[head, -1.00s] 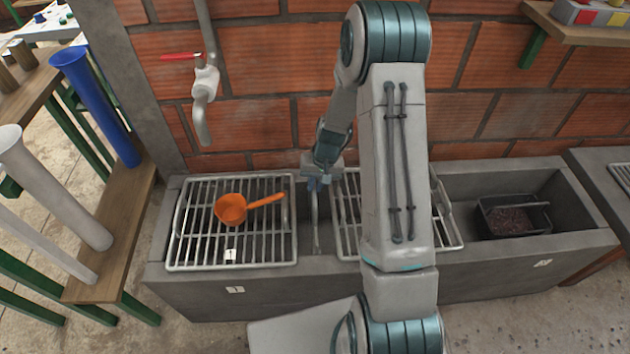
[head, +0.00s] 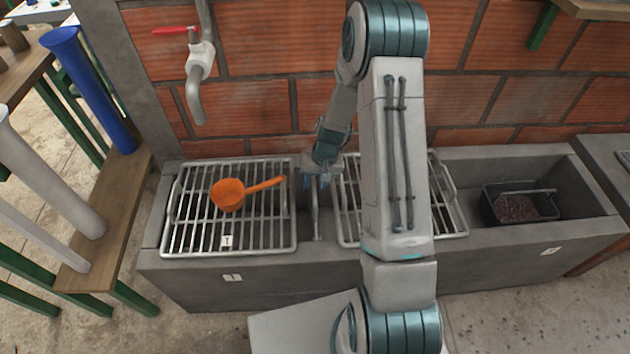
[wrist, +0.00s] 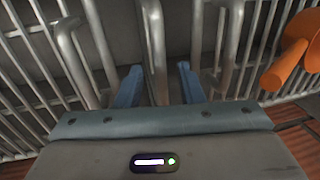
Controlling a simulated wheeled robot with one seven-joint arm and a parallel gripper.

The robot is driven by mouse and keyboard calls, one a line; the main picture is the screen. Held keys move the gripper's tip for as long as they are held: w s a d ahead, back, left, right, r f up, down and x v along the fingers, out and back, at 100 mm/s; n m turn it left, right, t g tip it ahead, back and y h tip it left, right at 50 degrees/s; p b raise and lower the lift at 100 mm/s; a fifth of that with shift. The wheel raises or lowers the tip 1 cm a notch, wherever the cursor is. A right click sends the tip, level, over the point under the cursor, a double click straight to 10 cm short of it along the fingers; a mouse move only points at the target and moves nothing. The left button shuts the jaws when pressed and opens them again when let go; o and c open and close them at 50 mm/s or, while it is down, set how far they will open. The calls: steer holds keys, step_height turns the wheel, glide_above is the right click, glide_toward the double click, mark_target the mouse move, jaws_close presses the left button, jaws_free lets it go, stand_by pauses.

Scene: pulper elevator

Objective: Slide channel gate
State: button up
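The channel gate, a slim upright metal piece (head: 317,215), stands in the gap between two metal racks on the concrete trough. In the wrist view its rounded grey bar (wrist: 153,40) runs between my two blue fingers. My gripper (head: 318,183) is at the top of the gate, toward the wall. In the wrist view my gripper (wrist: 160,76) is open, with visible space on both sides of the bar. I cannot tell whether either finger touches it.
The left rack (head: 273,243) holds an orange ladle (head: 229,194). The right rack (head: 349,215) is partly behind my arm. A dark container (head: 490,205) sits in the right basin. The tap (head: 196,75) and brick wall are behind. Rack rails flank my fingers closely.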

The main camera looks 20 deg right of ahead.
step_height(320, 180, up, 14)
steer(key=d+p, duration=0.2)
steer(key=shift+s+d+f, duration=0.2)
steer(key=shift+s+d, duration=0.05)
steer(key=shift+d, duration=0.05)
steer(key=shift+p, duration=0.3)
steer(key=s+a+r+p, duration=0.1)
steer(key=s+r+p, duration=0.4)
steer(key=r, duration=0.6)
steer(key=s+a+r+n+t+h+p, duration=0.1)
steer(key=s+r+p, duration=0.4)
steer(key=s+r, duration=0.4)
steer(key=s+a+r+n+t+h+p, duration=0.1)
steer(key=s+r+p, duration=0.4)
steer(key=r, duration=0.8)
steer(key=shift+s+a+r, duration=0.35)
steer(key=shift+s+a, duration=0.05)
steer(key=shift+s, duration=0.8)
